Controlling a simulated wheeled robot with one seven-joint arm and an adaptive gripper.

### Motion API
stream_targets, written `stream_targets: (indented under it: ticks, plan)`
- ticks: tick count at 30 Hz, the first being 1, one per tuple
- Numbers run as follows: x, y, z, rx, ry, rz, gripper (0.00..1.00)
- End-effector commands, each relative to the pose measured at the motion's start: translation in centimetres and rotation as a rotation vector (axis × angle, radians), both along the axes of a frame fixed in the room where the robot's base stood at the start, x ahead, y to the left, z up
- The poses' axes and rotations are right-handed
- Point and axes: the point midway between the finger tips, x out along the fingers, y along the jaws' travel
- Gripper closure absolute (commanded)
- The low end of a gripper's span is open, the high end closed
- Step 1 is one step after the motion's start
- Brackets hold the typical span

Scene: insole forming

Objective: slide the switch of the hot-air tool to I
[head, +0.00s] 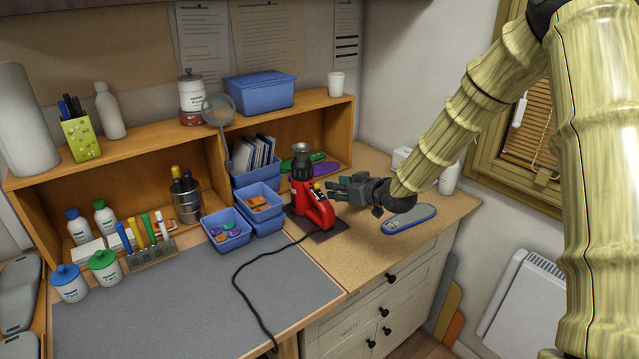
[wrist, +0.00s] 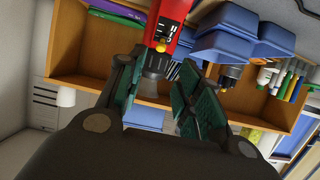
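The red hot-air tool (head: 318,211) stands upright on a dark mat on the worktop, its silver nozzle pointing up. It also shows in the wrist view (wrist: 176,10), upside down at the top, with its nozzle seen between my fingers. A small marked panel and a yellow spot, probably the switch area (wrist: 163,40), face my gripper. I cannot tell the switch position. My gripper (head: 333,187) is to the right of the tool, fingers pointing at it.
Blue bins (head: 227,230) stand left of the tool, and a wooden shelf (head: 290,110) is behind. A black cable (head: 262,258) runs across the grey mat. A blue-edged insole (head: 408,219) lies on the worktop right of the tool, below my wrist.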

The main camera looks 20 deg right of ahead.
Motion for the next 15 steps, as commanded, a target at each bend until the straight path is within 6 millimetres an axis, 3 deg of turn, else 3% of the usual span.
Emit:
stream_targets:
  ticks: [15]
  plan:
    - [5.1, 2.0, -2.1, -0.002, 0.000, 0.002, 0.65]
